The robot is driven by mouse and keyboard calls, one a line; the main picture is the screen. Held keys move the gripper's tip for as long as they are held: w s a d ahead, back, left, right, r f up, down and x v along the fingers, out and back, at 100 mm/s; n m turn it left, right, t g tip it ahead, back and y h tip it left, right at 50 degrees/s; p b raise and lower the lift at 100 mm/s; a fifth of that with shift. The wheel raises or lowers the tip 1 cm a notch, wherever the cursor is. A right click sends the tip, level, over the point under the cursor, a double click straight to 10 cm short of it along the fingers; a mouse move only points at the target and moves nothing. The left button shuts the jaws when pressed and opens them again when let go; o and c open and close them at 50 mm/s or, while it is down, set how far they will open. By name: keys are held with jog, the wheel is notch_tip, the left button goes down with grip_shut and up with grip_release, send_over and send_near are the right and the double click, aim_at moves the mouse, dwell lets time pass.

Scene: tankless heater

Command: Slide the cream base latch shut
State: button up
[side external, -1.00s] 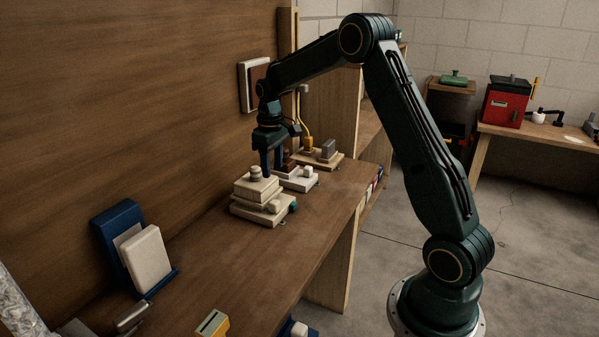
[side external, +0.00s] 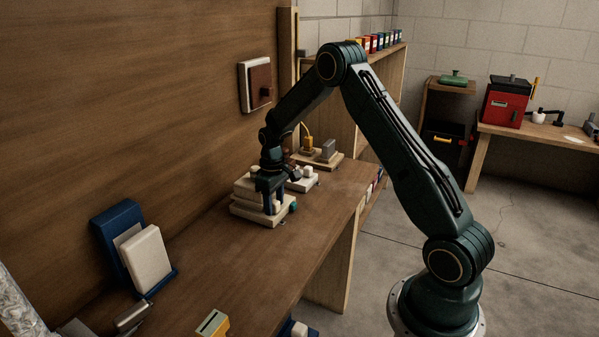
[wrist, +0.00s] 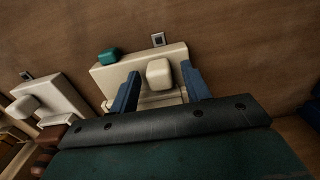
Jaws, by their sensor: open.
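The cream base (side external: 247,211) sits on the wooden bench in the side view, and its front part also shows in the wrist view (wrist: 110,75). A cream latch knob (wrist: 159,73) stands on it, between the two blue fingers of my gripper (wrist: 158,88). My gripper (side external: 272,206) is open and low over the base in the side view, with a finger on either side of the knob. I cannot tell whether the fingers touch it. A teal block (wrist: 108,56) sits at the base's edge, to the left of the knob in the wrist view.
A second cream unit with a knob (side external: 306,172) stands just behind. A wooden board with a grey block (side external: 328,149) lies farther back. A blue stand (side external: 119,228) holding a cream block is at the left.

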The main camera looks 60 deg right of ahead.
jog(key=shift+f, duration=0.2)
grip_shut()
jog(key=shift+d, duration=1.8)
grip_release()
